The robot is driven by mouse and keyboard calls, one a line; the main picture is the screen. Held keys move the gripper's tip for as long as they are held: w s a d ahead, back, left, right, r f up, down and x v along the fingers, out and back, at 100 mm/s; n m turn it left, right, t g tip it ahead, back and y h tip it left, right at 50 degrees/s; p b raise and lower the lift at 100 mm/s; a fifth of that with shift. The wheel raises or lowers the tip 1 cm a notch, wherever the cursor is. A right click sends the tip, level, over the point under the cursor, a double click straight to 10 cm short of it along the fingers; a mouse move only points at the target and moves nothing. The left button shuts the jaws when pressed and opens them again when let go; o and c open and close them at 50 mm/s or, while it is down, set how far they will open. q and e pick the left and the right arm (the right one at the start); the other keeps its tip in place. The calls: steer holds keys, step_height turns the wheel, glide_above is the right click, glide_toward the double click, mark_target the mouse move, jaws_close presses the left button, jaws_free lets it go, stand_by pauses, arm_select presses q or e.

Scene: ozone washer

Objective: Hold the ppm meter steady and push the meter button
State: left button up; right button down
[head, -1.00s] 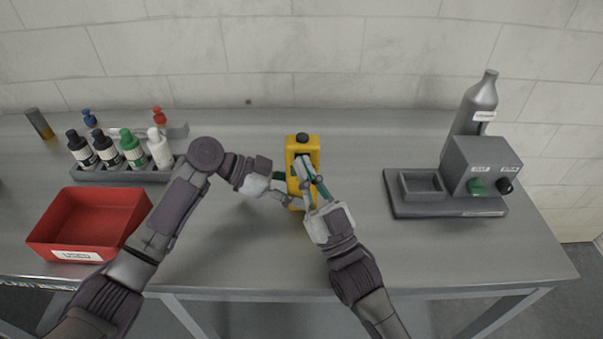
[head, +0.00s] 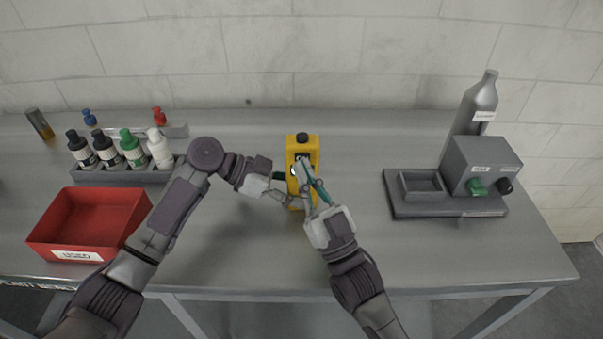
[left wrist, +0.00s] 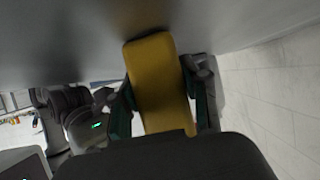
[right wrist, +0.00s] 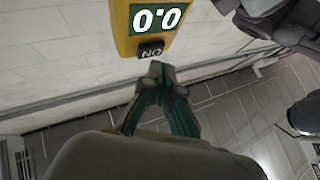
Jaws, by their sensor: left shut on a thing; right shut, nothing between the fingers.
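The yellow ppm meter (head: 303,146) stands at the middle of the bench. My left gripper (head: 284,188) is shut on its sides from the left; in the left wrist view the meter's plain yellow face (left wrist: 159,80) sits between the fingers. My right gripper (head: 302,169) is shut and empty, in front of the meter. The right wrist view shows the meter's display (right wrist: 157,18) reading 0.0 and its dark button (right wrist: 150,50), marked ON. The right fingertips (right wrist: 157,72) are just by the button; I cannot tell whether they touch it.
On the left are a red bin (head: 85,222) and a rack (head: 115,175) of several bottles. On the right, a grey machine (head: 482,165) stands on a base beside a grey bottle (head: 477,105). The bench is clear between these and the meter.

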steer(key=shift+s, duration=0.1)
steer(key=s, duration=0.5)
steer(key=shift+s, duration=0.4)
arm_select(q)
steer(key=o, duration=0.9)
steer(key=shift+o, duration=0.2)
